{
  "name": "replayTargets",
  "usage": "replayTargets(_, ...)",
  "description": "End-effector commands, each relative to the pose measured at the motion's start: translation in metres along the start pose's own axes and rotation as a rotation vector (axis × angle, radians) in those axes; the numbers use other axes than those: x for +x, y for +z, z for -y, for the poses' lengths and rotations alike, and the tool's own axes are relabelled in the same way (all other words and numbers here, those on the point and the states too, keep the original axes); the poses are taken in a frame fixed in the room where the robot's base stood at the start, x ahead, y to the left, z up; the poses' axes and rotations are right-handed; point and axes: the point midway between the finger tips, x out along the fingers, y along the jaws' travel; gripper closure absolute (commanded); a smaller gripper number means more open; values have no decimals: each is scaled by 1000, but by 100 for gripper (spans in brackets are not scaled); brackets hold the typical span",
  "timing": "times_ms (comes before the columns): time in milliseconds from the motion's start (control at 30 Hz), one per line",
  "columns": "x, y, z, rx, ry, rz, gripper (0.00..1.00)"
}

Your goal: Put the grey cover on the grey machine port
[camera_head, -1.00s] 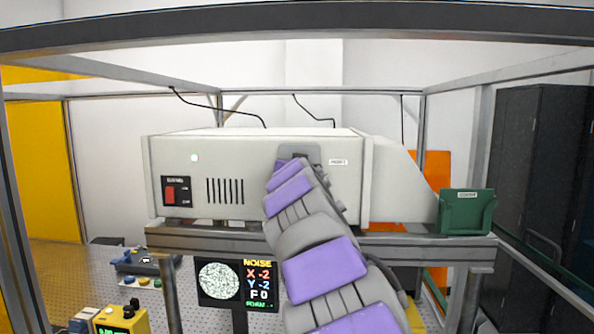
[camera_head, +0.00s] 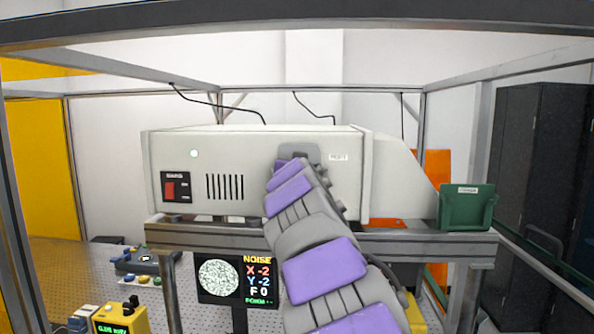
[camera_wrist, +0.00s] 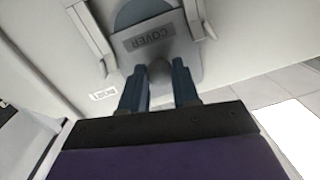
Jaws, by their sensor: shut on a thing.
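The grey cover (camera_wrist: 150,38), labelled "COVER", is in the wrist view, against the pale front of the machine. My gripper (camera_wrist: 158,76) is shut on a small round knob at the cover's edge, between its two blue-grey fingers. In the head view my arm reaches up to the front of the machine (camera_head: 260,145) and hides most of the cover and the grey port area (camera_head: 299,151) beside the "PORT" label. Grey brackets flank the cover in the wrist view. I cannot tell whether the cover is fully seated.
A monitor (camera_head: 235,279) with a noise pattern stands below the machine. A yellow box (camera_head: 122,318) and a dark control box (camera_head: 143,260) are at lower left. Metal frame posts surround the bench.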

Motion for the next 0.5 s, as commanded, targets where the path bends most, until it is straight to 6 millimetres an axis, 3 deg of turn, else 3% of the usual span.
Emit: replayTargets(500, 0, 7, -1, 0, 0, 0, 96)
